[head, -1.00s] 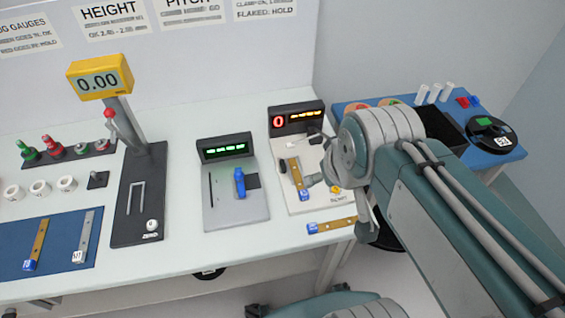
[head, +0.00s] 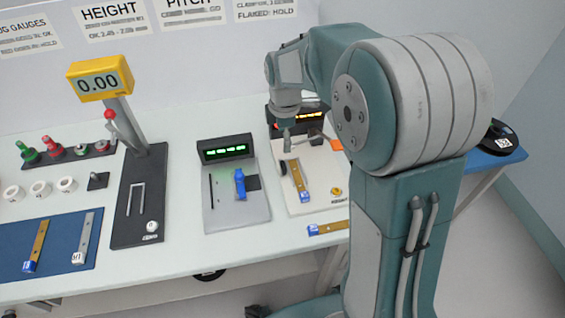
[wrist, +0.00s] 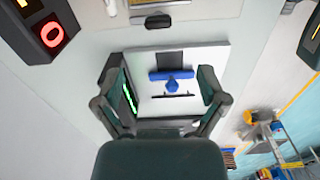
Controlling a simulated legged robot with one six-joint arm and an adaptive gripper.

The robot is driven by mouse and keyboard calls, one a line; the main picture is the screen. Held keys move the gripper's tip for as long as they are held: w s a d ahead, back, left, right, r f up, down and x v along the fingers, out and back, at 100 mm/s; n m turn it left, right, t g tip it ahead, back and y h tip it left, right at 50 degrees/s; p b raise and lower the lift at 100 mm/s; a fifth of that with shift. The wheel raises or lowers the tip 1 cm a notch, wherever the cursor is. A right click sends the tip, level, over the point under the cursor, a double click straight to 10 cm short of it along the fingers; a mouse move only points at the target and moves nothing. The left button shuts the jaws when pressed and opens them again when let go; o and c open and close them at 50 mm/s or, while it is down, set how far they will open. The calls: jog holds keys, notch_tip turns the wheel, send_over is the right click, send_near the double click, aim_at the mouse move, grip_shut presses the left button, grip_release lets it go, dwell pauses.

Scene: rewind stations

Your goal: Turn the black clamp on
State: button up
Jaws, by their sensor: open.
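The right station (head: 315,200) has a pale base and a dark display (head: 309,116) with amber marks. A brass strip (head: 300,182) with a blue end lies on it, and a small dark piece (head: 283,168) sits beside the strip. I cannot tell whether that piece is the black clamp. My gripper (head: 287,138) hangs over the back of this station, in front of its display. In the wrist view my gripper (wrist: 160,88) is open and empty, its fingers spread around the view of a pale plate (wrist: 205,60) with a blue clamp (wrist: 171,80).
A grey station (head: 235,210) with a green-lit display (head: 226,149) and a blue clamp (head: 240,184) stands to the left. A height gauge (head: 98,80) reads 0.00. A loose brass strip (head: 328,228) lies at the front edge. My arm covers much of the right side.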

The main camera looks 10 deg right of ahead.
aim_at(283, 164)
jog(key=shift+n, duration=0.3)
jog(key=f, duration=1.1)
jog(key=shift+w+f, duration=0.25)
jog(key=shift+f, duration=0.1)
jog(key=c, duration=1.2)
